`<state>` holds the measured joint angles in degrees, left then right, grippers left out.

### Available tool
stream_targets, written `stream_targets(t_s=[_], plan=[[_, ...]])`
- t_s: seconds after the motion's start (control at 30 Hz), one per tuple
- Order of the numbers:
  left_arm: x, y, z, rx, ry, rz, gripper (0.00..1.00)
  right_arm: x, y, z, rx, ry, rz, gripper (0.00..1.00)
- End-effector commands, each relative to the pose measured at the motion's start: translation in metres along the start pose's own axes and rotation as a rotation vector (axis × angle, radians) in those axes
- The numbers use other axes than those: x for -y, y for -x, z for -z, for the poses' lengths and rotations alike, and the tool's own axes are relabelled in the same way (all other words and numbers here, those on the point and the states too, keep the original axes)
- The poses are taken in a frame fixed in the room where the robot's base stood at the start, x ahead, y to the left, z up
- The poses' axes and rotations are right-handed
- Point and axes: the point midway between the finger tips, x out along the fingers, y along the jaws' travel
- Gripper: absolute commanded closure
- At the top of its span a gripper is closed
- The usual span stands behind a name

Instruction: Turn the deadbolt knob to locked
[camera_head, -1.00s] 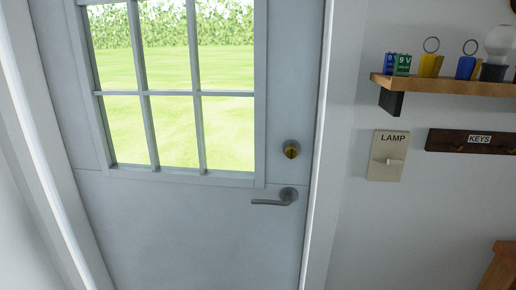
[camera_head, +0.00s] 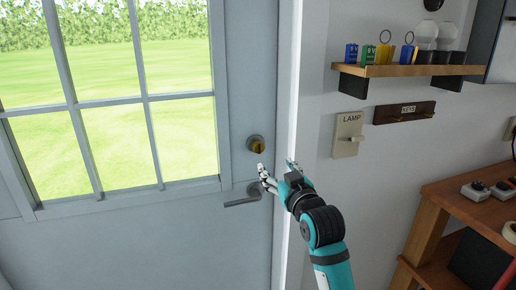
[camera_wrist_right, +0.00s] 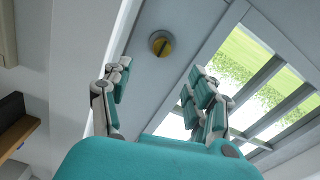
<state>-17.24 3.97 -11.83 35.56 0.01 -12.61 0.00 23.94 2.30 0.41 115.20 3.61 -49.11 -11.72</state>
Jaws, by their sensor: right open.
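The deadbolt knob (camera_head: 257,145) is a brass thumb-turn on a grey round plate, on the grey door (camera_head: 150,240) above the lever handle (camera_head: 243,196). It also shows in the right wrist view (camera_wrist_right: 161,44), beyond the fingers, with a dark line across its face. My right gripper (camera_head: 276,168) is open and empty, just below and right of the knob, apart from it. In the wrist view its fingers (camera_wrist_right: 158,88) are spread on either side, with the knob between and ahead of them. My left gripper is not in view.
The white door frame (camera_head: 287,90) stands right of the knob. On the wall are a lamp switch (camera_head: 347,136), a key rack (camera_head: 404,113) and a shelf (camera_head: 425,70) with small items. A wooden bench (camera_head: 440,200) stands at the lower right.

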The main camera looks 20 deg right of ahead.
Motion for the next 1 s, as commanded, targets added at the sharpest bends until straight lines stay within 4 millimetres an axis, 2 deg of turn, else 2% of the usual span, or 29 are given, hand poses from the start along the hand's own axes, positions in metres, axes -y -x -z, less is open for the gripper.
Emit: stream_targets(t_s=[0.13, 0.3, 0.5, 0.7, 1.0], plan=[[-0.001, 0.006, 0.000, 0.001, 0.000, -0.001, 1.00, 0.000, -0.034, 0.002, 0.001, -0.002, 0.001, 0.41], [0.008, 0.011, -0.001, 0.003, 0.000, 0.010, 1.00, 0.000, -0.072, 0.002, 0.002, -0.003, 0.002, 0.41], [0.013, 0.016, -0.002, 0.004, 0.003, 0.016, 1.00, 0.000, -0.110, 0.001, 0.002, -0.002, 0.001, 0.41], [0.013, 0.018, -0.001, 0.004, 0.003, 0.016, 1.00, 0.000, -0.130, 0.000, 0.001, -0.002, 0.001, 0.41], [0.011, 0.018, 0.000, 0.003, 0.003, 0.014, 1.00, 0.001, -0.134, -0.001, 0.000, -0.002, 0.001, 0.41]])
